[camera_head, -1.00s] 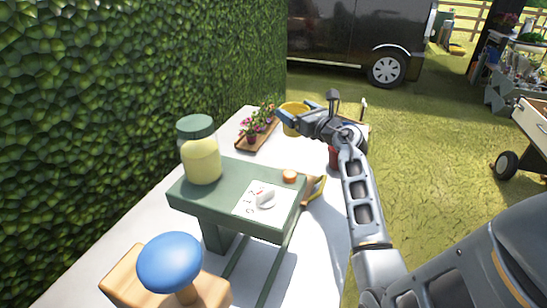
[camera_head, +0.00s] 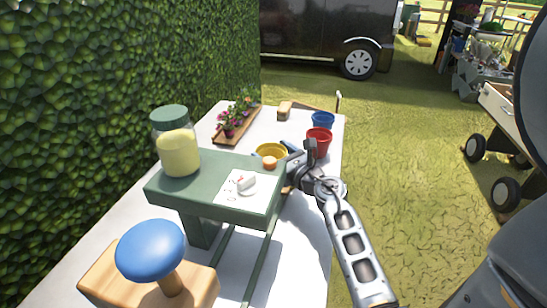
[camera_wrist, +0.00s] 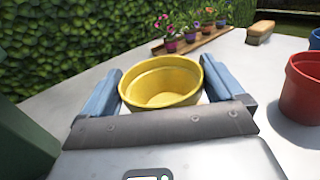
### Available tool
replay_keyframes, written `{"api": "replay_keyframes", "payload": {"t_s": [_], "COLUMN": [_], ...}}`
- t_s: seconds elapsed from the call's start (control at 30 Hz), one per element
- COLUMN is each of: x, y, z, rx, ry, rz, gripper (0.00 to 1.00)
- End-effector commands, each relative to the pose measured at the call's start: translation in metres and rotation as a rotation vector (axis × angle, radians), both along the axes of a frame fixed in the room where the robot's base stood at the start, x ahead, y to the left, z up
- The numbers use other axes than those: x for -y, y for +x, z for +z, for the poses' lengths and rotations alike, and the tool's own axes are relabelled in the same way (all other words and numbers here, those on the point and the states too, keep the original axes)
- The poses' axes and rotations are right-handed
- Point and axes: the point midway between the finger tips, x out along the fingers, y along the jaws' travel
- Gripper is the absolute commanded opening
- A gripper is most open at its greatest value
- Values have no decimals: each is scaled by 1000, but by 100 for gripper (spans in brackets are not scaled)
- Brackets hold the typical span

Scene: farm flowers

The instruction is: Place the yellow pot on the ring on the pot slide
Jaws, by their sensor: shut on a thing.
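The yellow pot (camera_head: 268,149) is held in my gripper (camera_head: 287,149), just past the far right corner of the green stand (camera_head: 165,188), which partly hides it. In the wrist view the pot (camera_wrist: 161,88) is upright and looks empty, with the blue fingers of my gripper (camera_wrist: 163,77) on its two sides. I cannot tell if its base touches the white table. I cannot clearly make out a ring or which thing is the pot slide. A wooden board (camera_head: 224,141) with several potted flowers lies beyond the stand, apart from the pot.
A red pot (camera_head: 319,140) and a blue pot (camera_head: 323,120) stand right of the gripper. A brush (camera_head: 285,109) lies behind. A green-lidded jar (camera_head: 178,152), a card (camera_head: 238,192) and a cork-like piece (camera_head: 269,162) are on the stand. A hedge (camera_head: 80,110) borders the left.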

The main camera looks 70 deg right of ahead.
Motion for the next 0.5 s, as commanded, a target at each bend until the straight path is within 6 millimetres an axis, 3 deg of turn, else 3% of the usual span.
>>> {"api": "replay_keyframes", "payload": {"t_s": [0.4,0.43,0.5], "x": [0,0,0], "y": [0,0,0], "z": [-6,-5,-5], "rx": [0,-1,-1], "ry": [-2,-2,-1], "rz": [0,0,0], "gripper": [49,97,100]}}
